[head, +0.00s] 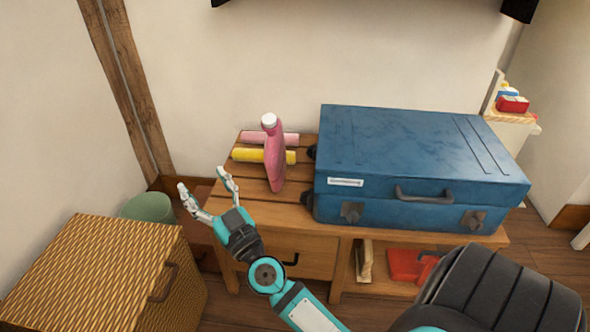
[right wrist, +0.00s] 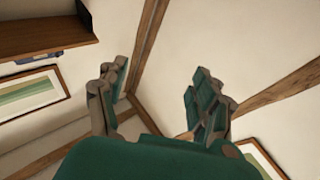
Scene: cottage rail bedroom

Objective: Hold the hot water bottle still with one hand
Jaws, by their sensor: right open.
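A pink hot water bottle (head: 274,160) with a white cap stands upright on the slatted wooden bench (head: 257,218), to the left of the blue suitcase. My right gripper (head: 202,178) is open and empty, in front and to the left of the bottle, apart from it, with its fingers pointing up. In the right wrist view its two fingers (right wrist: 159,92) are spread with nothing between them. The bottle does not show in that view. My left gripper is not in view.
A large blue suitcase (head: 420,150) fills the bench's right side. A pink roll (head: 284,138) and a yellow roll (head: 248,155) lie by the bottle. A wicker chest (head: 95,265) and green bin (head: 147,207) stand left. The right wrist view shows a wooden shelf (right wrist: 50,36).

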